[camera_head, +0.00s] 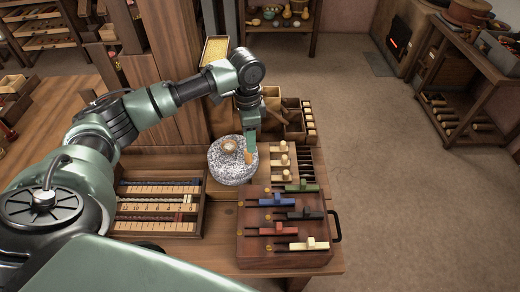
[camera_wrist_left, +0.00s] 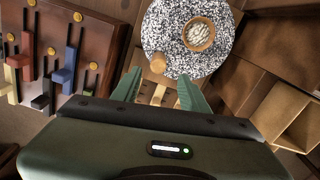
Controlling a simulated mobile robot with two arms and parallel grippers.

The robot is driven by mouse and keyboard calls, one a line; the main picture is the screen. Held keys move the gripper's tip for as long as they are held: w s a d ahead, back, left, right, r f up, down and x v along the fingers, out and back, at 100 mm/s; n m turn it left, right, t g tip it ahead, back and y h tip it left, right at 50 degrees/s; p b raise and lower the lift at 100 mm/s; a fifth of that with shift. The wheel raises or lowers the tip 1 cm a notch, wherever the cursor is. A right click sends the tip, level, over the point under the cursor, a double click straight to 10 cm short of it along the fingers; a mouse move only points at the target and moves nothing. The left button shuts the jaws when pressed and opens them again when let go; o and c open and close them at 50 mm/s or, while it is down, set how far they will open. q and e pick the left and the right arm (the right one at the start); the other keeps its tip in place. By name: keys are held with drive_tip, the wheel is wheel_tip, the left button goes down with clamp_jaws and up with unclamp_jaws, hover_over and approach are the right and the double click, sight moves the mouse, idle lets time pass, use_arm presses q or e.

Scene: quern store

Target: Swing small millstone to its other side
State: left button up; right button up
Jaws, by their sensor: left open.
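The small millstone (camera_head: 228,172) is a round, speckled grey stone on the wooden table, with a light round piece (camera_head: 230,147) at its centre. It also shows at the top of the left wrist view (camera_wrist_left: 165,30). A short wooden peg handle (camera_wrist_left: 158,64) stands near the stone's rim, on the side toward my gripper. My left gripper (camera_head: 250,147) is above the stone's right edge in the head view. In the left wrist view its two fingers (camera_wrist_left: 160,90) are apart, with the peg just beyond the gap between their tips. My right gripper does not show.
A board with coloured sliders (camera_head: 287,217) lies in front of the stone, right of centre. A rack of marked rods (camera_head: 157,208) is at left front. Wooden boxes (camera_head: 292,122) stand behind the stone. A wooden post rises behind it to the left.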

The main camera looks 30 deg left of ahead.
sight(232, 151)
use_arm(q)
drive_tip(key=shift+w+a+f, duration=0.1)
drive_tip(key=shift+a, duration=0.05)
drive_tip(key=f, duration=0.2)
drive_tip(key=s+f, duration=0.1)
drive_tip(key=f, duration=0.1)
drive_tip(key=shift+s+f, duration=0.1)
drive_tip(key=shift+s, duration=0.05)
drive_tip(key=shift+w+f, duration=0.2)
drive_tip(key=shift+f, duration=1.1)
drive_tip(key=c, duration=0.8)
clamp_jaws()
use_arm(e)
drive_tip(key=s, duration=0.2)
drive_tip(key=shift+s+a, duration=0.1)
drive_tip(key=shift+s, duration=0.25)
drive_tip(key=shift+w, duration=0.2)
